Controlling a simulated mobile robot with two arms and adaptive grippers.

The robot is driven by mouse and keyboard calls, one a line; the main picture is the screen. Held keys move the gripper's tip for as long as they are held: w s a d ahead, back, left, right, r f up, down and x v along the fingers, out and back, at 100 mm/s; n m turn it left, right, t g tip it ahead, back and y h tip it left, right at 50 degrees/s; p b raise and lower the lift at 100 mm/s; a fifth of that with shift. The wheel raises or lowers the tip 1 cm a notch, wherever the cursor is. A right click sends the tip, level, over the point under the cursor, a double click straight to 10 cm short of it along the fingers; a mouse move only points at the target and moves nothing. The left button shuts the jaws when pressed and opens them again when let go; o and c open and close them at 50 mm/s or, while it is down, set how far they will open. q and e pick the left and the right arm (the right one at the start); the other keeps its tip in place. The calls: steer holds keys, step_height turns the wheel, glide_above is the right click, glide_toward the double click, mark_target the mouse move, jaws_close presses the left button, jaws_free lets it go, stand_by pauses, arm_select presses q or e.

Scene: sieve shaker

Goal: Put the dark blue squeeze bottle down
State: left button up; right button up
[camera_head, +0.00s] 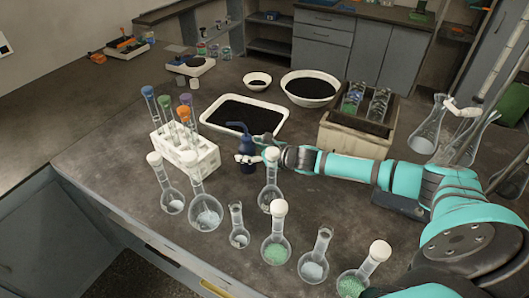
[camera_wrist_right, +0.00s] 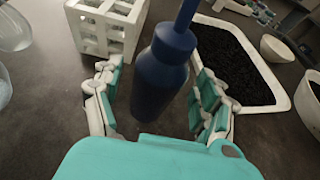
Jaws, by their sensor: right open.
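The dark blue squeeze bottle (camera_head: 248,165) stands upright on the dark bench top in the head view, between the white test tube rack and the black-filled tray. In the right wrist view the bottle (camera_wrist_right: 161,75) is between my right gripper's two fingers. My right gripper (camera_head: 262,155) reaches it from the right; in the wrist view the gripper (camera_wrist_right: 155,100) is open, with a gap seen on each side of the bottle. My left gripper is not in view.
A white rack (camera_head: 182,152) with capped tubes stands left of the bottle. A white tray of black material (camera_head: 280,136) lies behind it. Several stoppered flasks (camera_head: 276,248) stand in front. A wooden box (camera_head: 325,140) and bowls stand behind my right arm.

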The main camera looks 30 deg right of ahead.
steer(key=b+v, duration=0.2)
steer(key=v, duration=0.9)
steer(key=shift+r, duration=0.1)
